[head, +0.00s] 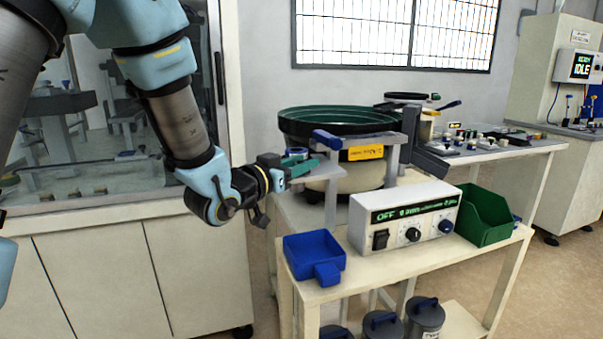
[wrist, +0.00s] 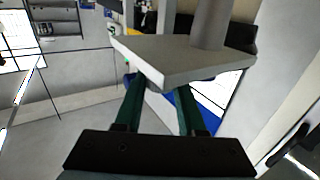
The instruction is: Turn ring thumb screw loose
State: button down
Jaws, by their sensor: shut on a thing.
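My gripper (head: 300,168) has teal fingers and is at the left side of the bowl feeder, at a grey bracket plate (head: 326,166). In the wrist view its two green fingers (wrist: 162,88) reach to the underside of the same plate (wrist: 180,62), which covers their tips. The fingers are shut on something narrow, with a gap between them. The ring thumb screw itself is hidden by the plate and fingers, so its shape and turn cannot be seen. A small blue part (head: 296,152) sits just above the fingers in the head view.
The dark green bowl (head: 340,121) stands behind the bracket. A controller box reading OFF (head: 405,215), a blue tray (head: 314,252) and a green bin (head: 487,214) stand on the cart top. A glass-fronted cabinet (head: 95,140) is close on the left.

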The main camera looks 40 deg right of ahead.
jog(key=n+t+b, duration=0.1)
jog(key=n+t, duration=0.1)
jog(key=t+y+b, duration=0.1)
jog(key=t, duration=0.1)
jog(key=shift+s+f+n+b, duration=0.2)
jog(key=shift+f+n+b, duration=0.1)
jog(key=shift+n, duration=0.1)
jog(key=n+t+y, duration=0.1)
jog(key=t, duration=0.1)
jog(key=n+t+y+b, duration=0.1)
jog(key=t, duration=0.1)
jog(key=shift+d+r+n+y, duration=0.1)
jog(key=shift+r+n+y, duration=0.1)
jog(key=shift+n+y, duration=0.1)
jog(key=n+t+y, duration=0.3)
jog(key=y, duration=0.1)
jog(key=shift+r+t, duration=0.15)
jog(key=shift+t, duration=0.15)
jog(key=shift+w+n+t+y+p, duration=0.15)
jog(key=shift+n+t+y+p, duration=1)
jog(key=shift+n+y, duration=1)
jog(key=shift+y, duration=0.35)
jog(key=c, duration=0.5)
grip_release()
